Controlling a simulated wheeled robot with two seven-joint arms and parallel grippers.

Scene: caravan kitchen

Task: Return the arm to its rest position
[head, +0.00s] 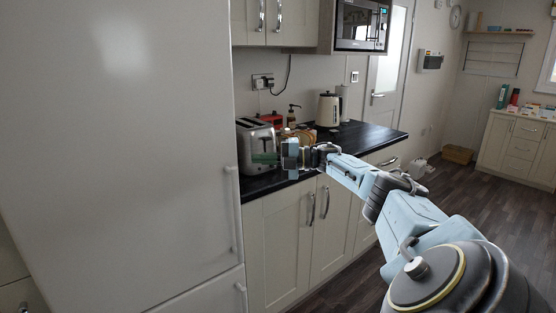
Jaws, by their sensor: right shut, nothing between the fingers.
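My right arm comes in from the lower right and reaches out to the left. My right gripper (266,158) is at its end, in front of the counter edge and overlapping the lower part of the toaster (257,136) in the picture. Its fingers are shut with nothing between them. I cannot tell whether the gripper touches the toaster. My left gripper is not in view.
A tall white fridge (120,150) fills the left. Cabinets (285,230) stand below, a microwave (361,25) hangs above. Open floor (480,205) lies to the right.

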